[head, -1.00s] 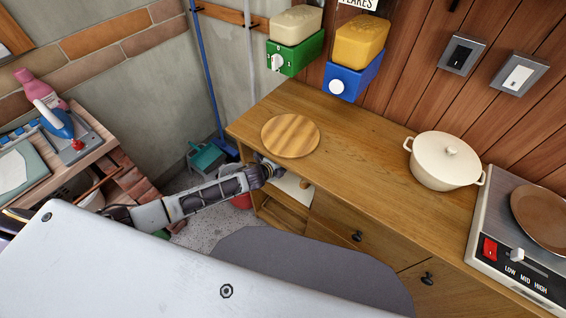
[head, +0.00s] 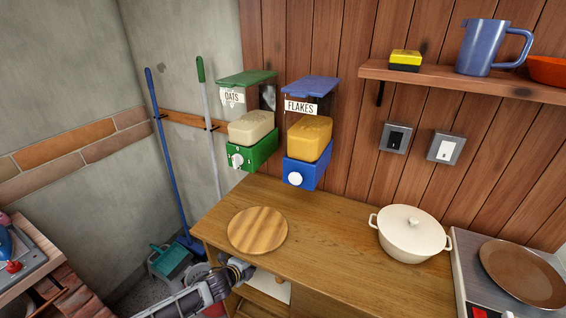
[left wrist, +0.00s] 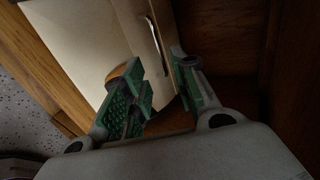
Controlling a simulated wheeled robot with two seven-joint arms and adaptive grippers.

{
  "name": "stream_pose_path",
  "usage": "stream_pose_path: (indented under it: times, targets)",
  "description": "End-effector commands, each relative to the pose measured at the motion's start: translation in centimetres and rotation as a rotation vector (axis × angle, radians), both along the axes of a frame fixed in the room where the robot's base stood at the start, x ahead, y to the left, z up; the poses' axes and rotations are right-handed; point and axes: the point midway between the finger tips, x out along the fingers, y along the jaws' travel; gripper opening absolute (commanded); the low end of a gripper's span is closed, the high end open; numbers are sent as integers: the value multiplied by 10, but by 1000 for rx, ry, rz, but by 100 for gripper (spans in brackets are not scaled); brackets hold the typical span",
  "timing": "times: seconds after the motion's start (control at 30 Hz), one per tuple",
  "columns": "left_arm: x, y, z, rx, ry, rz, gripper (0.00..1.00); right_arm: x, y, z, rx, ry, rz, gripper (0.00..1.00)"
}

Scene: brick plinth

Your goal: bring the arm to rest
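My left arm comes in from the bottom left in the head view, its end at the open compartment under the left end of the wooden counter. The fingers are hidden there by the counter. In the left wrist view my left gripper (left wrist: 160,72) shows two green-padded fingers standing apart, with nothing clearly held between them. My right gripper is in neither view.
The wooden counter (head: 335,235) carries a round wooden board (head: 258,230) and a white lidded pot (head: 411,235). A hotplate with a brown pan (head: 522,274) stands at right. Green oats (head: 252,132) and blue flakes (head: 307,140) dispensers hang on the wall. A teal dustpan (head: 170,262) is at left.

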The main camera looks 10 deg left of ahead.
Motion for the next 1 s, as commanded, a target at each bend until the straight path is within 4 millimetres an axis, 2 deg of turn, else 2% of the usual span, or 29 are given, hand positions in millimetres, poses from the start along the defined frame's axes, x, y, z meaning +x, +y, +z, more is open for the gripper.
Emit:
stream_pose_path:
  times: [0.17,0.27,0.47,0.57,0.77,1.0]
  targets:
    - [0,7,-12,-17,21,31,28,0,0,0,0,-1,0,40]
    - [-2,17,-29,-47,55,76,28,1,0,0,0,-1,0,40]
    - [-14,52,-87,-134,159,232,28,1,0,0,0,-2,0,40]
    - [-28,72,-122,-188,223,325,28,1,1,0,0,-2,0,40]
    - [-72,109,-194,-286,347,521,28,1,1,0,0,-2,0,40]
    - [-145,140,-270,-387,484,748,28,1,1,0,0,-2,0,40]
